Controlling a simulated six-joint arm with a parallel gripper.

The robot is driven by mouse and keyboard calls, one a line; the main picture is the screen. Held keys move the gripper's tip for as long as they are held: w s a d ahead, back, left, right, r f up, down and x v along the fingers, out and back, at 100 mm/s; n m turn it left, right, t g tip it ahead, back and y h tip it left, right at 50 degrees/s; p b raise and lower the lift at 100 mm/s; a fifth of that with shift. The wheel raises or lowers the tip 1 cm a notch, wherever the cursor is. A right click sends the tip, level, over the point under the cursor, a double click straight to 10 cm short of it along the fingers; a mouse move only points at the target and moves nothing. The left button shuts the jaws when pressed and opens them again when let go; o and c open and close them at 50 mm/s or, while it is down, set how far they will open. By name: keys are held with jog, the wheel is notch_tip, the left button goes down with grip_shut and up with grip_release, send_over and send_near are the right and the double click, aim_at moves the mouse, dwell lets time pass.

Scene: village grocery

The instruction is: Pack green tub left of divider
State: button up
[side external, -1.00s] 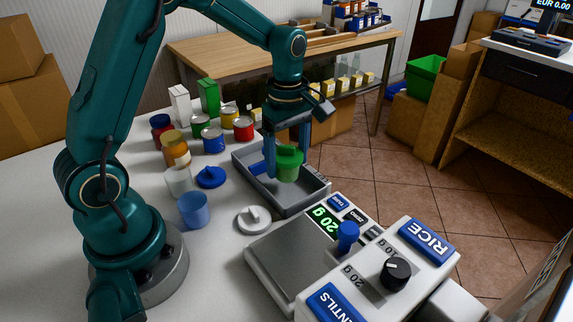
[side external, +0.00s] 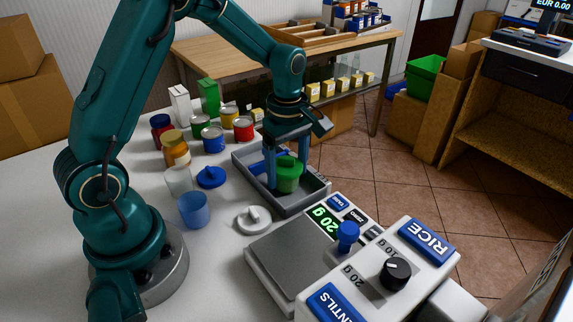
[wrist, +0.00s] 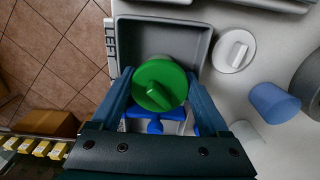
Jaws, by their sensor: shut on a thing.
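The green tub (side external: 288,178) has a green lid with a raised grip; the lid also shows in the wrist view (wrist: 160,84). My gripper (side external: 287,179) is shut on the tub, one blue finger on each side. It holds the tub upright inside the grey tray (side external: 305,202). Whether the tub's base touches the tray floor is hidden. In the wrist view the tray (wrist: 165,40) bears the word LEFT on its rim. A blue thing (wrist: 155,126) shows just behind the tub, partly hidden; I cannot make out the divider clearly.
A white lid (side external: 254,219), a blue lid (side external: 211,177) and a blue cup (side external: 193,210) lie left of the tray. Several cans and jars stand behind. The scale (side external: 290,255), reading 20 g, and the dispenser (side external: 385,270) stand close in front.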

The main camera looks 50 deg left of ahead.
jog(key=shift+f, duration=0.25)
dwell(0.4)
jog(key=o, duration=1.3)
jog(key=shift+c, duration=0.2)
jog(key=shift+r, duration=4)
